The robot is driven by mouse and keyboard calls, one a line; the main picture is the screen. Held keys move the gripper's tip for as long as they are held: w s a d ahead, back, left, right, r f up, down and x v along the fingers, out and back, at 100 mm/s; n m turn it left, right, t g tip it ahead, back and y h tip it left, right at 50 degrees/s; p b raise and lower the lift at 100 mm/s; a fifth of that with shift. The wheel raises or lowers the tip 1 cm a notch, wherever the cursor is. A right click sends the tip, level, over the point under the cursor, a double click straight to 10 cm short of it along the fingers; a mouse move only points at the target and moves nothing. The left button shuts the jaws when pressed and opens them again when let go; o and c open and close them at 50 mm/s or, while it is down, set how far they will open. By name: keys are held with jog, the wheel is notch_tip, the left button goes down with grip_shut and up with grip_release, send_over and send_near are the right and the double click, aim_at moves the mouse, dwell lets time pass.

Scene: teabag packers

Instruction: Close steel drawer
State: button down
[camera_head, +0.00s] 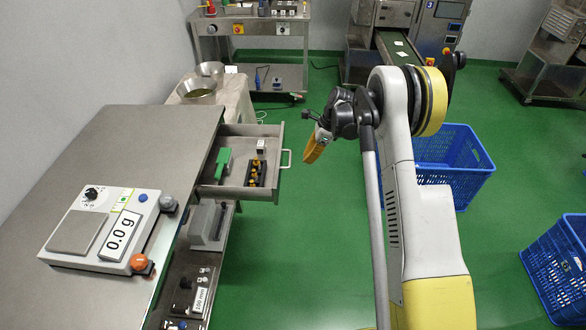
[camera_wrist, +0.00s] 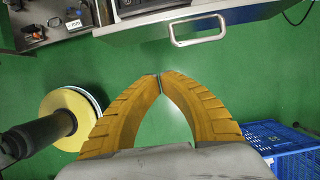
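The steel drawer (camera_head: 261,193) is pulled out from under the steel table (camera_head: 125,135) in the head view. Its bar handle (camera_head: 286,158) is on the drawer's right-hand face. The handle also shows near the top of the wrist view (camera_wrist: 198,42). Inside the drawer lie a green item (camera_head: 223,162), a black holder with yellow parts (camera_head: 256,174) and a small white box (camera_head: 261,145). My gripper (camera_head: 309,160) is to the right of the handle, apart from it. In the wrist view its yellow fingertips (camera_wrist: 159,77) meet with nothing between them.
A scale (camera_head: 100,230) stands on the table. Below the drawer, a shelf holds grey equipment (camera_head: 210,225). Blue crates (camera_head: 450,165) stand on the floor behind and right of my arm. Green floor between drawer and gripper is clear.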

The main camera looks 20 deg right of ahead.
jog(key=w+a+f+b, duration=0.2)
jog(key=a+f+b, duration=0.3)
jog(key=a+f, duration=0.2)
jog(key=shift+x, duration=0.9)
jog(key=shift+w, duration=0.1)
